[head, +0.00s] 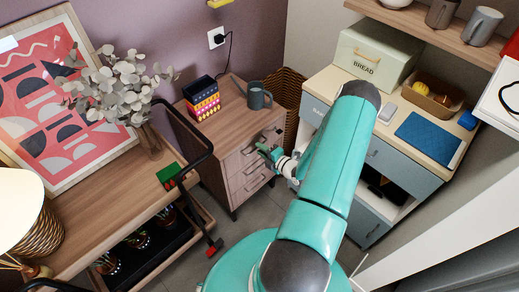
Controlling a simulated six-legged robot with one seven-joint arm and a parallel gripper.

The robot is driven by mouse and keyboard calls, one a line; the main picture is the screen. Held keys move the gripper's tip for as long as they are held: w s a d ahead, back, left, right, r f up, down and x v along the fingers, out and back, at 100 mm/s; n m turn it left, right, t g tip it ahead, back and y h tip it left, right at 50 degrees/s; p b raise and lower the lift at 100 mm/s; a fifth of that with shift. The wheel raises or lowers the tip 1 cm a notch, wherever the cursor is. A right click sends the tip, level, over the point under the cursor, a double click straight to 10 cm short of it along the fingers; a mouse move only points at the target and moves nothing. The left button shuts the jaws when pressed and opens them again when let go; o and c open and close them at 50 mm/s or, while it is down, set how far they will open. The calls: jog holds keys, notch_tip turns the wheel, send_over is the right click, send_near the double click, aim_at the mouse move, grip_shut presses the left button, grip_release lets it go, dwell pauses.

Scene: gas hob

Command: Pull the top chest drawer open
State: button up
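A small wooden chest (207,141) with several stacked drawers stands in the corner against the purple wall. Its top drawer (240,158) is at the upper edge of the front, and its handle is largely hidden by my gripper. Dark handles show on the lower drawers. My gripper (264,150) is in front of the chest at the height of the top drawer, close to its front. It is too small to tell whether the fingers touch the handle, or whether they are open or shut. The top drawer looks closed.
A cart with a black rail (208,150) is at left, close to the chest. A grey-blue cabinet (395,160) is at right. Some floor (240,222) is clear.

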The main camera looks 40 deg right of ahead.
jog(key=shift+x, duration=0.75)
grip_shut()
jog(key=shift+s, duration=0.15)
jog(key=f+v, duration=0.2)
jog(key=v, duration=0.8)
jog(key=s+f+v, duration=0.1)
jog(key=f+v, duration=0.1)
jog(key=v, duration=0.8)
jog(key=shift+a, duration=0.2)
grip_release()
